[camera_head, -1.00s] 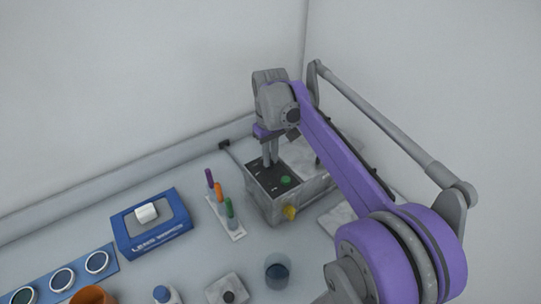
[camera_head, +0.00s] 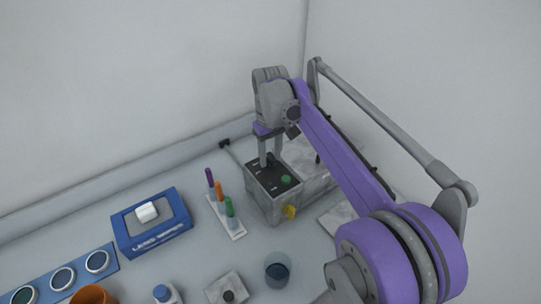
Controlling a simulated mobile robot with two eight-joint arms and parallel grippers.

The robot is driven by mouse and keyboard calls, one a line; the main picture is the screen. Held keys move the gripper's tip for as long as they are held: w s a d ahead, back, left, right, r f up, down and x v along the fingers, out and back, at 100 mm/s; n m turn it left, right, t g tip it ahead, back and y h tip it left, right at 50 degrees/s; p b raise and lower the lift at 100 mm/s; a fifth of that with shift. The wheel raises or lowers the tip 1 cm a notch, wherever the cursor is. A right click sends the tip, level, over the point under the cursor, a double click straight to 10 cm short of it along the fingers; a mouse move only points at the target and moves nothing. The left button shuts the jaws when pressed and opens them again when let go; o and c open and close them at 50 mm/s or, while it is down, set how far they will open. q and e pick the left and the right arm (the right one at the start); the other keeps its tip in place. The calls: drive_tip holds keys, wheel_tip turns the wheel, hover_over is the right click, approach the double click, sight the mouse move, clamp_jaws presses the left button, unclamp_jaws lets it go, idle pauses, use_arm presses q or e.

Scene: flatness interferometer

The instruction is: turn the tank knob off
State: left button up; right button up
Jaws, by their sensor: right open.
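The tank (camera_head: 262,203) is a grey speckled box with a black top panel, a green button (camera_head: 286,180) and a yellow part low on its front. My right gripper (camera_head: 270,162) is open, pointing down over the rear of the black panel. A small dark knob (camera_head: 270,157) seems to show between its fingertips, partly hidden; I cannot tell which way it is turned or whether the fingers touch it. My left gripper is out of view.
A white rack (camera_head: 238,234) with purple, orange and green pens stands left of the tank. Further left is a blue lens-wipes box (camera_head: 152,238). The wall runs close behind.

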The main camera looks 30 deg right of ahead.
sight(271, 160)
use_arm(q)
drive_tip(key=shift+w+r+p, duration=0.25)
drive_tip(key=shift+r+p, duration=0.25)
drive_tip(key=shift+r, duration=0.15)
use_arm(e)
wheel_tip(271, 160, up, 10)
drive_tip(key=shift+r, duration=0.2)
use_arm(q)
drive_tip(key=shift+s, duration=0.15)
use_arm(e)
drive_tip(key=shift+s+f, duration=0.1)
